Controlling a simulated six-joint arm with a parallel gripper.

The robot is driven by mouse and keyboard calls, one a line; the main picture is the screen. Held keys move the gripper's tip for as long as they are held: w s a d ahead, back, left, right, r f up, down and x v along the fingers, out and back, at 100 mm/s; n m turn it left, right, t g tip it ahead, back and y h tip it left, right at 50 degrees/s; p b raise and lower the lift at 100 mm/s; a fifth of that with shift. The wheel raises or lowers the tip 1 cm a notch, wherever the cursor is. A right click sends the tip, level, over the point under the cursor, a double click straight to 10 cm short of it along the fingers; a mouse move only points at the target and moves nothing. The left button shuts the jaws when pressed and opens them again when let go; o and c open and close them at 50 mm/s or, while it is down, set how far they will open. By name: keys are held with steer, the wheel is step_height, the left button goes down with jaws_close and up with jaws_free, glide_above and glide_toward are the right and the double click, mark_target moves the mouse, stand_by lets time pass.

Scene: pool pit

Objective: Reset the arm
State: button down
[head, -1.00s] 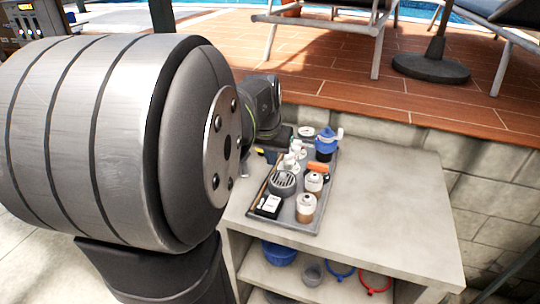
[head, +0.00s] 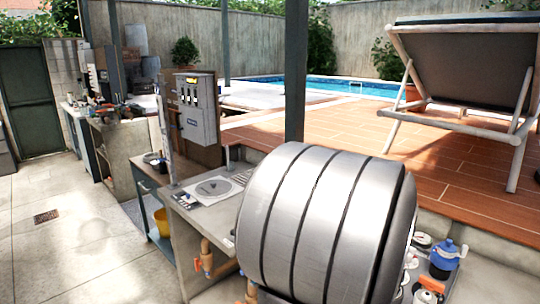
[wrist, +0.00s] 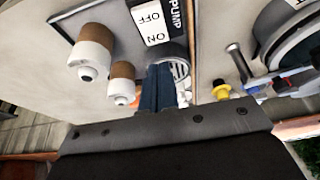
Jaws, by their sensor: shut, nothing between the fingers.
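My gripper (wrist: 163,88) shows only in the wrist view, its dark blue fingers together and empty. Behind the fingers is a round grilled grey piece (wrist: 180,65). Two white and brown canisters (wrist: 92,50) (wrist: 122,82) stand to the left. I cannot tell that the fingers touch anything.
A control box (head: 197,105) stands left of a dark post (head: 295,70). A lounger (head: 465,75) is on the wooden deck. The left floor is open.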

steer(key=shift+v, duration=1.85)
